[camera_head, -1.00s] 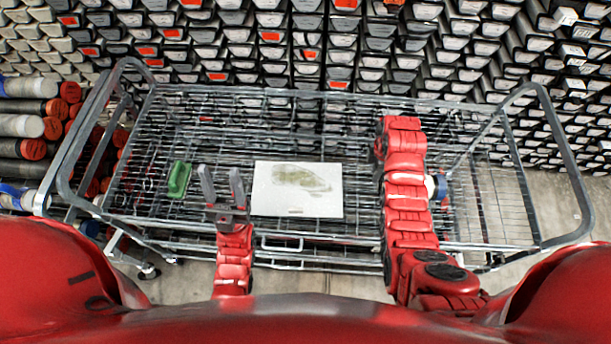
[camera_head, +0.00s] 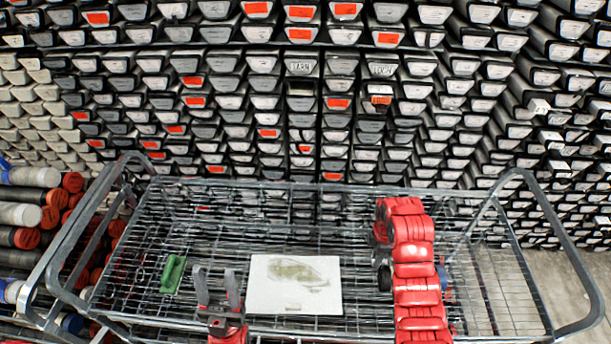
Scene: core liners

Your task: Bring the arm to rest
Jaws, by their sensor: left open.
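My left gripper (camera_head: 217,290) is at the bottom of the head view, left of centre, over the front part of the wire cart (camera_head: 350,188). Its two grey fingers point up in the picture, spread apart with nothing between them. My right arm, in red segments, reaches up over the right half of the cart. Its far end bends over near the cart's middle, and its gripper fingers cannot be made out.
A green object (camera_head: 173,274) lies on the cart left of my left gripper. A white sheet with a printed picture (camera_head: 294,284) lies right of it. Racks of liners (camera_head: 320,95) fill the back. Orange-ended tubes (camera_head: 30,215) are stacked at left. Bare floor shows at right.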

